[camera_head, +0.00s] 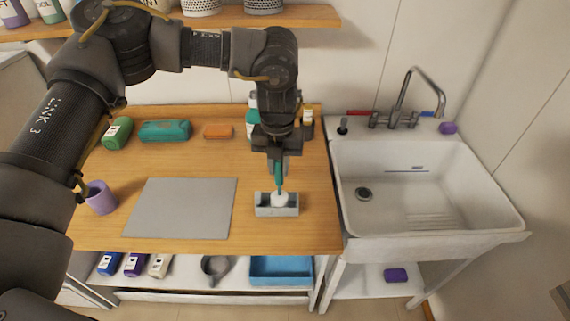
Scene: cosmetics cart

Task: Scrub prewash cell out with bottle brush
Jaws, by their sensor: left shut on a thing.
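My left gripper (277,152) points straight down over the right part of the wooden counter and is shut on the teal handle of the bottle brush (280,180). The brush hangs upright below the jaws. Its white head (280,199) is at the small grey prewash cell (277,211), partly inside its opening. I cannot tell whether the head touches the cell's floor. The cell sits near the counter's front edge. My right gripper does not show.
A grey mat (181,208) lies left of the cell, with a purple cup (101,198) beyond it. A green bottle (117,133), teal case (165,131) and orange block (217,131) stand at the back. A white sink (430,185) is on the right.

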